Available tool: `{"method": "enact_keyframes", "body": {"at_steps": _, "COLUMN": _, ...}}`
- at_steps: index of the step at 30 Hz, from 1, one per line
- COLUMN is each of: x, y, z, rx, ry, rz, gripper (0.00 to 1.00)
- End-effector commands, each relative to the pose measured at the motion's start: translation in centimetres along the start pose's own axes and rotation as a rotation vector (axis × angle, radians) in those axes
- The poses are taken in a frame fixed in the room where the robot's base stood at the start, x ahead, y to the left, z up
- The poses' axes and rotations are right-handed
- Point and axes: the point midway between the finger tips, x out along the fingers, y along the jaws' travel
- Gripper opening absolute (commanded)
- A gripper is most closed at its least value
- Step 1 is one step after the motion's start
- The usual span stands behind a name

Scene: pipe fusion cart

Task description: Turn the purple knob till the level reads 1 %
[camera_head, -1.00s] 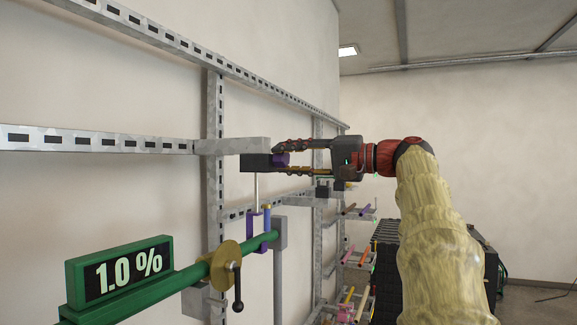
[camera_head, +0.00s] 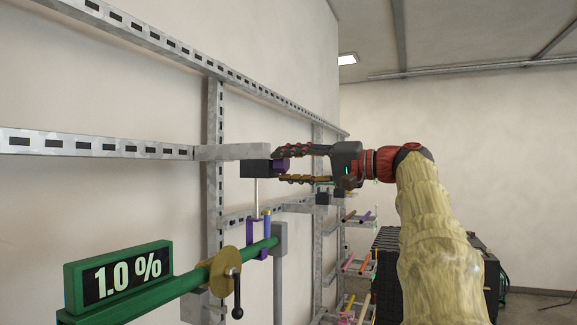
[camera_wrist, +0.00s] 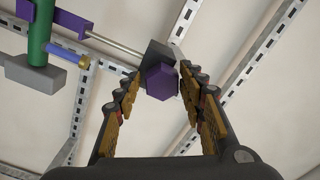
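The purple knob (camera_head: 281,165) sticks out of a dark block on a grey bracket, and it shows as a purple hexagon (camera_wrist: 161,82) in the wrist view. My gripper (camera_head: 279,166) has its fingers spread above and below the knob. In the wrist view my gripper (camera_wrist: 161,74) has the knob between its fingertips; the left fingertip looks slightly apart from it, and I cannot tell whether the right one touches. The green-framed level display (camera_head: 120,278) reads 1.0 %.
A green pipe (camera_head: 190,280) runs below with a brass disc (camera_head: 225,273), a black handle (camera_head: 237,295) and a purple clamp (camera_head: 257,236). Slotted metal rails (camera_head: 95,144) line the wall. A dark cart (camera_head: 388,265) stands lower right.

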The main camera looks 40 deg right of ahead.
Motion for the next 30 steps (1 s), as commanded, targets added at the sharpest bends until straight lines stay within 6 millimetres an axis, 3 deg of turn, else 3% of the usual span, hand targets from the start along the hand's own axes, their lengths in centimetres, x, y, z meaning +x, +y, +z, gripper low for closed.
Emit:
{"method": "enact_keyframes", "body": {"at_steps": 4, "x": 0.0, "y": -0.1, "z": 0.0, "rx": -0.001, "ry": 0.001, "rz": -0.001, "gripper": 0.5}}
{"method": "enact_keyframes", "body": {"at_steps": 16, "x": -0.8, "y": -0.1, "z": -0.1, "rx": -0.002, "ry": 0.002, "rz": 0.0, "gripper": 0.5}}
{"method": "enact_keyframes", "body": {"at_steps": 30, "x": -9.5, "y": -0.1, "z": -0.1, "rx": -0.002, "ry": 0.005, "rz": 0.001, "gripper": 0.5}}
